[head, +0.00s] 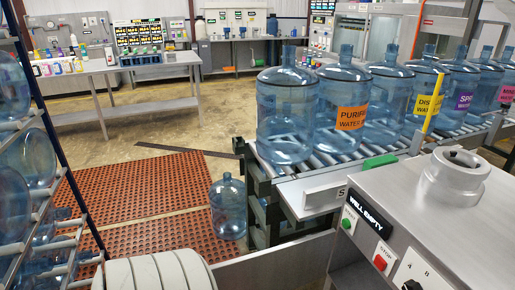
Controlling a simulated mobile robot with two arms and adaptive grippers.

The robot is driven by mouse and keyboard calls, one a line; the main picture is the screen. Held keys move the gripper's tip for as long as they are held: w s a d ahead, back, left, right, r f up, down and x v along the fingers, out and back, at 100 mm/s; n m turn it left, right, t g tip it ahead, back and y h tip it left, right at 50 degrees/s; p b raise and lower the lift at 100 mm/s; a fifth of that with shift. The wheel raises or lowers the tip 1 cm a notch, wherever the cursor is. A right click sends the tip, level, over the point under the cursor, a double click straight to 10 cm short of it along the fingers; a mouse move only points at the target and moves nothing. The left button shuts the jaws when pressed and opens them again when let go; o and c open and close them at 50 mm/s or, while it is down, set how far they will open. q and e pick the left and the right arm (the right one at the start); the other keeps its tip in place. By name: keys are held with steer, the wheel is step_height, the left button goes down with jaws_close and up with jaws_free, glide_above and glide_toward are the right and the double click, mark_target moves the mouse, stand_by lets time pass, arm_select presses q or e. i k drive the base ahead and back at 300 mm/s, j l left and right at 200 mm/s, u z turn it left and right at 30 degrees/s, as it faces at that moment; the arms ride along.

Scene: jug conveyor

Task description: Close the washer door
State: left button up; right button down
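No part in the head view can be surely told as the washer door. A tall pale machine (366,40) with a large panel stands at the back right, behind the row of jugs. Whether it is the washer, and whether any door on it is open, cannot be told. Neither gripper can be made out. A control cabinet (450,215) stands at the near right, with a "WELL EMPTY" label, a green button, a red stop button and a black knob.
Several blue jugs (286,110) stand on a roller conveyor (318,160). A rack (50,130) of jugs is at the left. A bench (125,68) stands behind. Bare floor lies between bench and mat.

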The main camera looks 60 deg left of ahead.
mark_target(291, 265)
steer(key=k+j+z, duration=0.1)
steer(key=j, duration=0.3)
steer(key=k+j+z, duration=0.15)
steer(key=j, duration=0.2)
steer(key=j+z, duration=0.1)
steer(key=j, duration=0.3)
steer(key=k+j+z, duration=0.15)
steer(key=j, duration=0.2)
steer(key=k+j+z, duration=0.1)
steer(key=j, duration=0.25)
steer(key=k, duration=0.1)
